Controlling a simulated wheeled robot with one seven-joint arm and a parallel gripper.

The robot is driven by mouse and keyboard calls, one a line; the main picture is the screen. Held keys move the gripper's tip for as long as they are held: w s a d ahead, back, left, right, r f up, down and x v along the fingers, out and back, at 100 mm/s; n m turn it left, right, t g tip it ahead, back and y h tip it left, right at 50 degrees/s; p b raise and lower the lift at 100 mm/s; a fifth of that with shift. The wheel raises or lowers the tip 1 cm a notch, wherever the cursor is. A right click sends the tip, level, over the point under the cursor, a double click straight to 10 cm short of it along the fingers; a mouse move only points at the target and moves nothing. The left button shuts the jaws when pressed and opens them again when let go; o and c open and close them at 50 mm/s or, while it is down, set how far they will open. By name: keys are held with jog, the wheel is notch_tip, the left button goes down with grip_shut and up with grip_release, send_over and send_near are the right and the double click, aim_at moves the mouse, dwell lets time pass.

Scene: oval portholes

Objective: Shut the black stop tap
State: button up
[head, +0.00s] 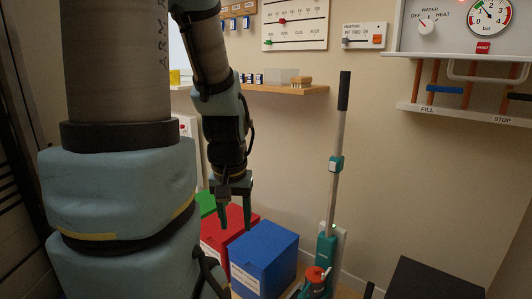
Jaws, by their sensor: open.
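The black stop tap (519,97) is at the far right of the head view. Its black handle lies roughly level across a copper pipe, above the STOP label, and is partly cut off by the picture's edge. My gripper (235,221) hangs fingers down near the middle of the view, well left of the tap and lower in the picture. Its two dark green fingers are apart with nothing between them.
A blue tap handle (445,89) sits above the FILL label, left of the black one. A tall upright cleaner (335,165) stands between my gripper and the taps. A red box (216,241), a blue box (264,256) and a black box (430,282) stand low down.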

notch_tip(320, 180, up, 12)
jog(key=p, duration=1)
jog(key=shift+r+p, duration=0.2)
jog(key=shift+p, duration=0.2)
jog(key=shift+c, duration=0.3)
dwell(1.5)
